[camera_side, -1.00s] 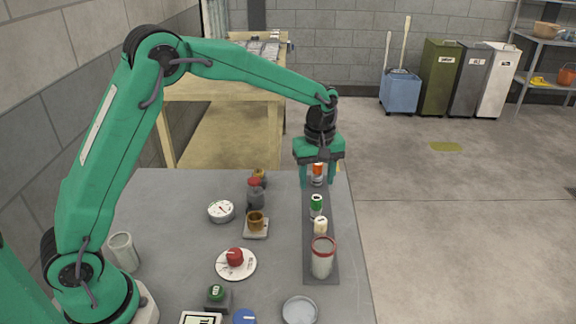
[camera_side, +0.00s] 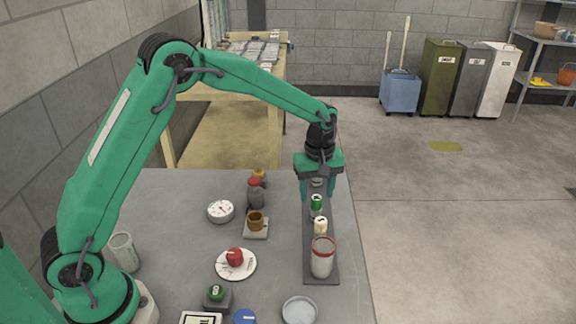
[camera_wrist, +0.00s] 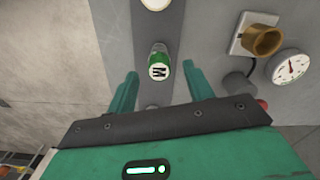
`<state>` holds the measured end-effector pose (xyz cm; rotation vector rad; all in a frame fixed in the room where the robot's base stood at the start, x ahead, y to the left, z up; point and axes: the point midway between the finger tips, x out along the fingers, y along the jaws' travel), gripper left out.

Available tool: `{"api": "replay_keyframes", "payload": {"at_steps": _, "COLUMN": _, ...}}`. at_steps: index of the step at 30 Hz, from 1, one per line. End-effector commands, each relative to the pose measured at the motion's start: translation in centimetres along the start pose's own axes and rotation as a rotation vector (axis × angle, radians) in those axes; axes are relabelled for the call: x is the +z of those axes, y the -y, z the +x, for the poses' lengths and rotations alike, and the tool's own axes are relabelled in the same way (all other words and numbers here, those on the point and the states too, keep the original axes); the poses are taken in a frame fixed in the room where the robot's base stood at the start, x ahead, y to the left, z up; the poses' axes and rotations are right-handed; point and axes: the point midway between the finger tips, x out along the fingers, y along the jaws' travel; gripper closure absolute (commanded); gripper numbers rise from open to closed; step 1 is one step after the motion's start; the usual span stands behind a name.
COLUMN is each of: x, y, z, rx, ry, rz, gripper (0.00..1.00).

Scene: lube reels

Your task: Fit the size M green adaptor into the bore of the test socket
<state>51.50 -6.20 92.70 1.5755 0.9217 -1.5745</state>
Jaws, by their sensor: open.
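The green adaptor (camera_side: 316,202) stands upright in the grey strip's row in the side view. Its top, marked M, faces the camera in the wrist view (camera_wrist: 159,68). My gripper (camera_side: 319,193) points down just above and behind it, open and empty. In the wrist view the fingertips (camera_wrist: 160,74) are spread either side of the green adaptor, with gaps between. What seems to be the test socket is a brass-coloured ring (camera_side: 256,221) on a pale square plate, left of the strip; it also shows in the wrist view (camera_wrist: 262,40).
A cream-topped piece (camera_side: 320,226) and a red-rimmed clear jar (camera_side: 322,260) stand nearer on the grey strip (camera_side: 309,270).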

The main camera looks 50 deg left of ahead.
Motion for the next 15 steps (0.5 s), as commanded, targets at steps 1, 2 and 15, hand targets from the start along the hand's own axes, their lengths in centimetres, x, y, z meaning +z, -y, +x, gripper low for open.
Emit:
{"api": "replay_keyframes", "payload": {"at_steps": 1, "x": 0.0, "y": 0.0, "z": 0.7, "rx": -0.004, "ry": 0.002, "rz": 0.000, "gripper": 0.48}}
{"api": "replay_keyframes", "payload": {"at_steps": 2, "x": 0.0, "y": 0.0, "z": 1.1, "rx": -0.004, "ry": 0.002, "rz": 0.000, "gripper": 0.48}}
{"api": "replay_keyframes", "payload": {"at_steps": 15, "x": 0.0, "y": -0.1, "z": 3.8, "rx": -0.001, "ry": 0.000, "rz": 0.000, "gripper": 0.48}}
